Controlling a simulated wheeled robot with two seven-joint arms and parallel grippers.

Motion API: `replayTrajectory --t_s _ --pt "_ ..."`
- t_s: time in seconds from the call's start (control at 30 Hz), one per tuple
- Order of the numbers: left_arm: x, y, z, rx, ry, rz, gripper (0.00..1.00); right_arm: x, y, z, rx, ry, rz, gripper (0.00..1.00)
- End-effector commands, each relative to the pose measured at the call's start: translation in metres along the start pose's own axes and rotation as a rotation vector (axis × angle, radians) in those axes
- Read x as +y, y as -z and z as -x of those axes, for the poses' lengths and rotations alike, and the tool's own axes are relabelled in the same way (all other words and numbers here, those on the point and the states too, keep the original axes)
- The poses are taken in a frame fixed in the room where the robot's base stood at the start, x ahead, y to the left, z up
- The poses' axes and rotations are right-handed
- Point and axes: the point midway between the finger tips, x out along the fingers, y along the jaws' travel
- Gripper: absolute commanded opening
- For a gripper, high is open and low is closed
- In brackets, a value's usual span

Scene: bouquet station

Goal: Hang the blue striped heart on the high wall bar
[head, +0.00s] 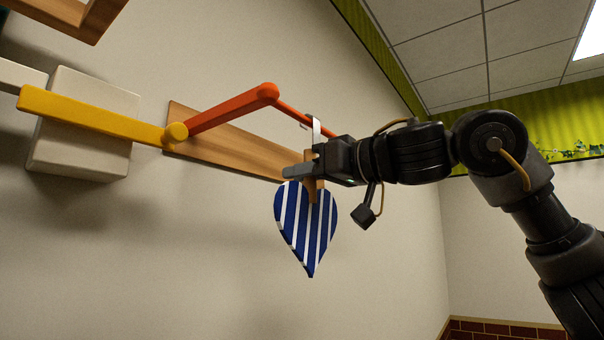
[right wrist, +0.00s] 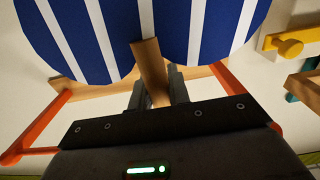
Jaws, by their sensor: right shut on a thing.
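The blue and white striped heart (head: 306,228) hangs point down below my right gripper (head: 300,172), in front of the wall. The gripper is shut on the heart's wooden stem (right wrist: 150,65), which shows between the fingers in the right wrist view. A pale hook (head: 316,130) rises above the gripper, beside the red-orange wall bar (head: 225,108). I cannot tell whether the hook touches the bar or is over it. The bar's right part runs behind the hook and gripper. My left gripper is not in view.
A wooden board (head: 225,145) is on the wall behind the red-orange bar. A yellow bar (head: 95,115) and a pale block (head: 85,150) are at the left. A wooden frame (head: 65,12) is at upper left. The wall below the heart is clear.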

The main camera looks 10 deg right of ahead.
Motion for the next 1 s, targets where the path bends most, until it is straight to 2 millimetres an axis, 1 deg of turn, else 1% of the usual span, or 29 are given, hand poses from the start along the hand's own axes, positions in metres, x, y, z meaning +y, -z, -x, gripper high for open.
replayTrajectory --t_s 0.03,0.2,0.47,0.57,0.67,0.8,1.0 --pt "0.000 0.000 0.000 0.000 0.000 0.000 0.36 0.000 0.000 0.000 0.000 0.000 0.000 0.21" --pt "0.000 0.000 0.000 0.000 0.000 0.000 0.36 0.000 0.000 0.000 0.000 0.000 0.000 0.43" --pt "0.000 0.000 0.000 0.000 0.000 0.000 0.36 0.000 0.000 0.001 0.000 0.000 0.000 0.44" --pt "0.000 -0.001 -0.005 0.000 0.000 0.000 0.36 0.000 -0.002 0.006 0.001 0.000 0.000 0.44" --pt "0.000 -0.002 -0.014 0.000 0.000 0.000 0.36 0.000 -0.003 0.019 0.003 -0.001 0.000 0.44" --pt "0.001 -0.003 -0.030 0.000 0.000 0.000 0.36 0.000 -0.005 0.047 0.004 0.000 0.000 0.44" --pt "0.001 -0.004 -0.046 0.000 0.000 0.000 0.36 -0.001 -0.003 0.085 0.003 0.000 0.000 0.44"
